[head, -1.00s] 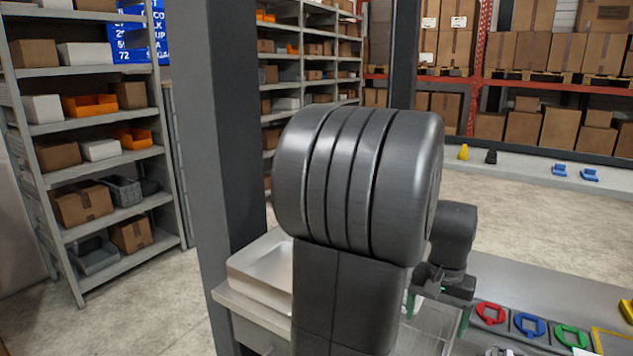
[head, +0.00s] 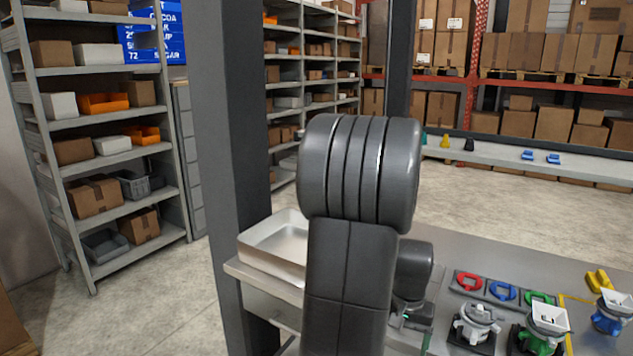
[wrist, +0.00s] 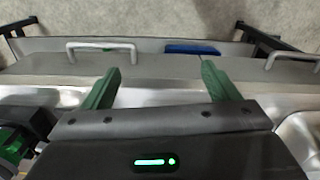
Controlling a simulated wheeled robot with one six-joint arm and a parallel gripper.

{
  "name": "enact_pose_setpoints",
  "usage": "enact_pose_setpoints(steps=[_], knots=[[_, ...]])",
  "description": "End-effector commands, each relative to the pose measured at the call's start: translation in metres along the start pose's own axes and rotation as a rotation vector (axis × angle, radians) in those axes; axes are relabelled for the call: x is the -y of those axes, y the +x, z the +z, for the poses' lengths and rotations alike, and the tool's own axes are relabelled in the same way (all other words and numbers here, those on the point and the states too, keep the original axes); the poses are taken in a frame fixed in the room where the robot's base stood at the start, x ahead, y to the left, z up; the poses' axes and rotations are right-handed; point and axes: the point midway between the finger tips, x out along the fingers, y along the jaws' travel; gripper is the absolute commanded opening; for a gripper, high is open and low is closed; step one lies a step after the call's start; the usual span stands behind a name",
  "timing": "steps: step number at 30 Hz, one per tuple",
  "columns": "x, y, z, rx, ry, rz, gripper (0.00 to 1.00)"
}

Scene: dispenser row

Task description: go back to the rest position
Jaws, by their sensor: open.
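My gripper (wrist: 158,88) shows in the wrist view with its two green fingers spread apart and nothing between them. It is above the steel counter (wrist: 230,68), near an edge with bar handles. In the head view my gripper is mostly hidden behind my own dark arm, low and right of centre; only a bit of green shows there. My arm stands upright in the middle of the head view.
A steel tray (head: 276,244) sits left of my arm. Red (head: 468,281), blue (head: 503,291) and green rings lie in a row on the right, with dispensers (head: 476,322) in front. A dark post (head: 232,150) stands at the left.

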Motion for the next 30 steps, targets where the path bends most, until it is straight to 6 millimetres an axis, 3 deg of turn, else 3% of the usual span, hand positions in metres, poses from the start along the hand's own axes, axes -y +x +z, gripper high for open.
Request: enact_pose_setpoints(steps=[6, 12, 30], knots=[[0.024, 0.036, -0.001, 0.005, -0.05, 0.001, 0.82], [0.037, 0.057, -0.002, 0.002, -0.078, 0.0, 0.82], [0.042, 0.063, 0.001, 0.004, -0.09, 0.0, 0.82]])
